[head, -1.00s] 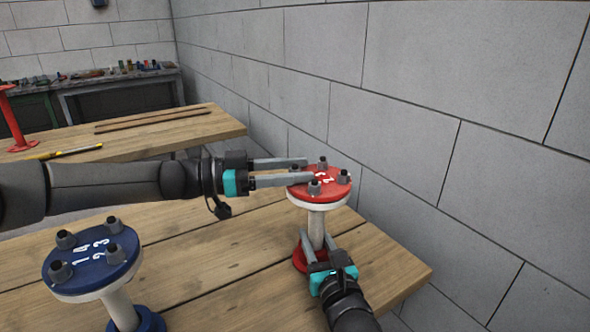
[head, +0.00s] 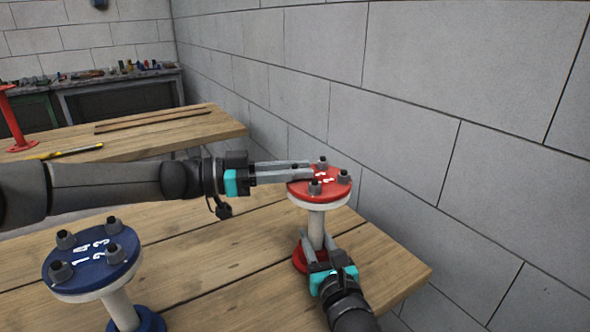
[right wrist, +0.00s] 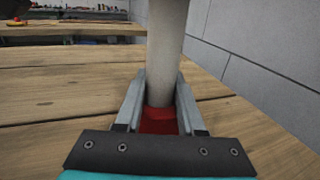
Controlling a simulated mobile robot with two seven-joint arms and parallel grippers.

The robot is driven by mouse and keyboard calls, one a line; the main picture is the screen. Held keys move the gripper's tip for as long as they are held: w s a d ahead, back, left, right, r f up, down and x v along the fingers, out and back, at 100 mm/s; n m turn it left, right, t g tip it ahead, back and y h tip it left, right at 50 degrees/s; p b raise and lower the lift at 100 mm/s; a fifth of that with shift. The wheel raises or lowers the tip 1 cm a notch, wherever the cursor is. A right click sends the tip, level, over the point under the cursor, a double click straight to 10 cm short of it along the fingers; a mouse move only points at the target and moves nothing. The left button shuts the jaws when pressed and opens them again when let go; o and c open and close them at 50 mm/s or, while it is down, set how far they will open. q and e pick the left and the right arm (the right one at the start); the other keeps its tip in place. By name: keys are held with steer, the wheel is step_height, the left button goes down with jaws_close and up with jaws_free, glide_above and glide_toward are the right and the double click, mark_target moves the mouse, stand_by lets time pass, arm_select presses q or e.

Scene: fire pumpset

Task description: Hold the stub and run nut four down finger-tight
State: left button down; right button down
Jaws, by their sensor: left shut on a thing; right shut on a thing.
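The red-topped stub (head: 316,222) stands upright on the near table, a pale pipe between a red top flange (head: 335,190) and a red foot. Three dark nuts on studs show on the flange; white numerals there are partly covered. My left gripper (head: 310,170) reaches level from the left over the flange's left edge. It is shut on a nut, which its fingers hide. My right gripper (head: 318,240) is shut on the stub's pipe low down, just above the foot. In the right wrist view the pale pipe (right wrist: 165,50) stands between the two fingers.
A blue-topped stub (head: 95,265) with numbered studs and nuts stands at the front left. A grey block wall (head: 450,110) runs close along the right. A second table (head: 190,130) behind holds a red stand and a yellow-tipped tool. Bare wood lies between the stubs.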

arm_select(q)
steer(key=shift+w+m+g, duration=0.15)
steer(key=shift+m+g, duration=0.15)
steer(key=shift+g, duration=0.2)
steer(key=shift+m+g+h, duration=0.3)
steer(key=shift+m+g, duration=0.5)
steer(key=shift+g, duration=0.4)
steer(key=shift+m+g, duration=0.4)
steer(key=shift+g, duration=0.3)
steer(key=c, duration=0.7)
jaws_free()
steer(key=shift+c, duration=0.2)
steer(key=a, duration=1.2)
